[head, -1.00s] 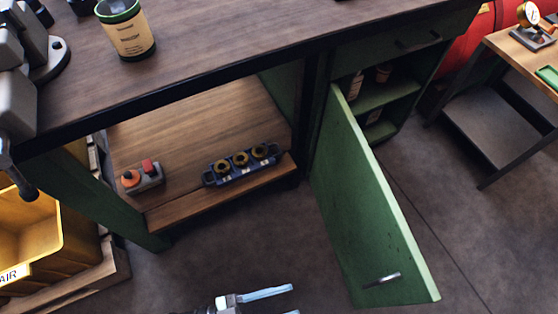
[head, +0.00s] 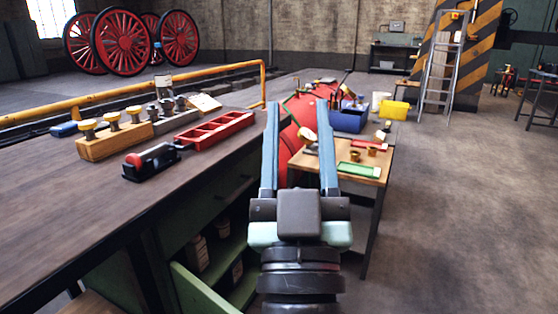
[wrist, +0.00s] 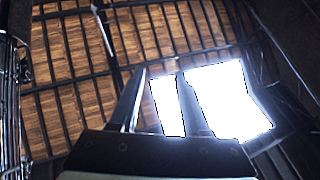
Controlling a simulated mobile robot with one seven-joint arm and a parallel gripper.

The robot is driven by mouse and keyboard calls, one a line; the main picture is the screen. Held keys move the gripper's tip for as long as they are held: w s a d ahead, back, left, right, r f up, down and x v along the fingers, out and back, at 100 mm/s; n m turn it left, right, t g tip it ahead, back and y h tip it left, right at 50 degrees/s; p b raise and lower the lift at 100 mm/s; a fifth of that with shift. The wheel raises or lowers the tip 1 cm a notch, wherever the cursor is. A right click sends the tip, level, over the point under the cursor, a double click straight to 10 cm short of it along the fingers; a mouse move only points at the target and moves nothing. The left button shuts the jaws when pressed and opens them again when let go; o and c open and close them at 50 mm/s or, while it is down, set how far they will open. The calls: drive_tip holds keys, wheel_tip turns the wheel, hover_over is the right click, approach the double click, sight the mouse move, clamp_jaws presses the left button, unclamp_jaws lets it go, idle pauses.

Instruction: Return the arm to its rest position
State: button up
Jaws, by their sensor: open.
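My gripper (head: 300,150) stands upright in the middle of the head view, its two long blue-grey fingers spread apart and pointing up. It is open, with nothing between the fingers. It is to the right of the dark workbench (head: 60,190), and the small wooden side table shows behind it. In the wrist view my gripper (wrist: 157,100) points at the plank roof (wrist: 120,50) and a bright skylight (wrist: 235,98), with nothing held.
The workbench carries a wooden block with brass-topped pieces (head: 115,140), a red tray (head: 214,131) and a black tool with a red knob (head: 150,160). The green cabinet door (head: 195,292) stands open below. The side table (head: 365,175) holds small parts. Floor at right is clear.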

drive_tip(key=s+a+r+t+b, duration=0.2)
drive_tip(key=s+r, duration=0.6)
drive_tip(key=r, duration=0.2)
wheel_tip(320, 180, up, 34)
drive_tip(key=p, duration=3.3)
drive_tip(key=shift+s+f+m+p, duration=0.2)
drive_tip(key=shift+s+m+p, duration=0.05)
drive_tip(key=shift+m+p, duration=0.15)
